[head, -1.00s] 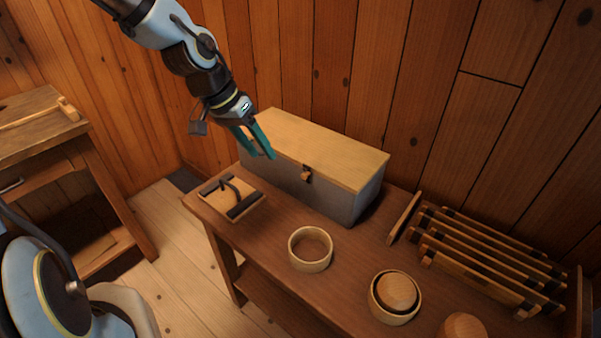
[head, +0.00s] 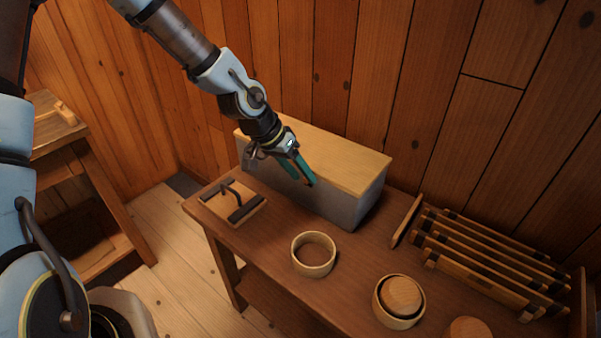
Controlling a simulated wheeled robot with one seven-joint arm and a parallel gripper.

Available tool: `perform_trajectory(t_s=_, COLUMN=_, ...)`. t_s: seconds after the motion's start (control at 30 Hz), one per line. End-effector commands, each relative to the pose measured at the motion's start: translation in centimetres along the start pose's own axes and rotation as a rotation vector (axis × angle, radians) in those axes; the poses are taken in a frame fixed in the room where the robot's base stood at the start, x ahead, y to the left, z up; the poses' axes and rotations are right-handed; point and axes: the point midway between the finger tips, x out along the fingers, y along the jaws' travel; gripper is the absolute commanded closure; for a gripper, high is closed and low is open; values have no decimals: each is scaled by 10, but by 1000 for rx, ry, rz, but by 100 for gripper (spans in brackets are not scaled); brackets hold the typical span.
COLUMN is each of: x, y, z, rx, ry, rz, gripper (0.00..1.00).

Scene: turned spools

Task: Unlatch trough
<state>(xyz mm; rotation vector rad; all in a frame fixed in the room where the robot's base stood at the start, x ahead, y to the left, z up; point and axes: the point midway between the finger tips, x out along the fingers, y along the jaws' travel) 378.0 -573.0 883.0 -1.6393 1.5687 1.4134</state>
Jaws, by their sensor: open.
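The trough (head: 347,207) is a long grey box with a pale wooden lid (head: 345,161), shut, standing at the back of the workbench. My gripper (head: 307,183) is open in front of the trough's front face, with its teal fingers pointing down and to the right. The fingertips are at the place of the small brown latch (head: 307,180), which they mostly hide. I cannot tell whether they touch it or whether the latch is fastened.
A wooden wall stands close behind the trough. Another table (head: 62,135) is at left.

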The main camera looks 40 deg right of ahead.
Motion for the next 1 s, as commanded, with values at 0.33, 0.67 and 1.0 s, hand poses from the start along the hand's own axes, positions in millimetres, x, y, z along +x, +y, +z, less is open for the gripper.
perform_trajectory(t_s=0.33, x=4, y=0, z=0, rx=0, ry=1, rz=-1, gripper=49)
perform_trajectory(t_s=0.67, x=3, y=0, z=0, rx=0, ry=1, rz=-1, gripper=86)
perform_trajectory(t_s=1.0, x=3, y=0, z=0, rx=0, ry=1, rz=-1, gripper=100)
